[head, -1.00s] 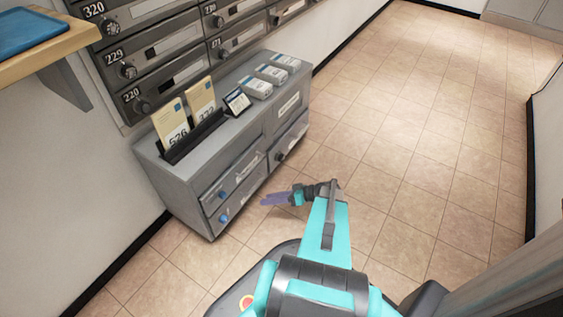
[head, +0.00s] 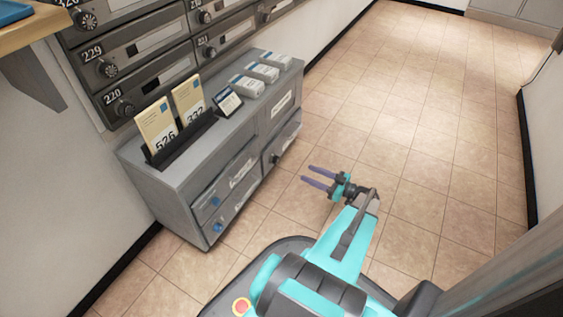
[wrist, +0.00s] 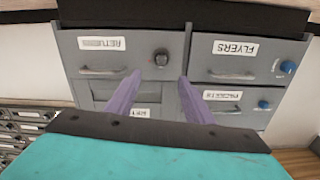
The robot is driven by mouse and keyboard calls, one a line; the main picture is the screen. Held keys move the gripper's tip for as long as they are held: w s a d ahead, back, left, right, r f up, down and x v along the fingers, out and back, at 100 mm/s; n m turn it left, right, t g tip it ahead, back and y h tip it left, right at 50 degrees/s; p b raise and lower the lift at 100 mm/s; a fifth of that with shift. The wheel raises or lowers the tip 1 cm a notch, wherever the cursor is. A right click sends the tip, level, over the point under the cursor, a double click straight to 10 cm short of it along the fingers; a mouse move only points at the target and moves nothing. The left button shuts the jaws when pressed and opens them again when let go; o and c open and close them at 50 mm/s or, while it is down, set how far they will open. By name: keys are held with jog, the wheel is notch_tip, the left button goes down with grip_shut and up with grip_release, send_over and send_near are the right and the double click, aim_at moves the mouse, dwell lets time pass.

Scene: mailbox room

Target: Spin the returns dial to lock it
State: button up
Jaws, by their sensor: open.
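The returns dial is a dark round knob (wrist: 161,57) beside the returns label on a grey drawer front; in the head view it is the dark knob (head: 275,158) on the cabinet's right part. My gripper (head: 306,174) has two purple fingers and is open and empty, out in front of the cabinet over the floor. In the wrist view my gripper (wrist: 160,77) has its fingertips on either side of the line to the dial, with the dial between and beyond them. I see no contact with it.
The grey cabinet (head: 160,188) also has a flyers drawer (wrist: 235,60) and a packets drawer, each with a blue knob. Envelopes (head: 157,128) and small boxes (head: 262,71) stand on top. Mailboxes line the wall above. The tiled floor to the right is clear.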

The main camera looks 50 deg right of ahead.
jog(key=shift+w+a, duration=0.1)
jog(key=shift+w, duration=0.05)
jog(key=b, duration=0.5)
send_near(278, 160)
jog(key=x, duration=0.6)
jog(key=shift+a+f, duration=0.1)
jog(key=shift+f, duration=0.05)
jog(key=shift+x, duration=1)
jog(key=c, duration=0.9)
jog(key=shift+w+d, duration=0.1)
jog(key=shift+d, duration=0.2)
jog(key=shift+c, duration=0.7)
jog(key=shift+a, duration=0.1)
jog(key=shift+m, duration=0.5)
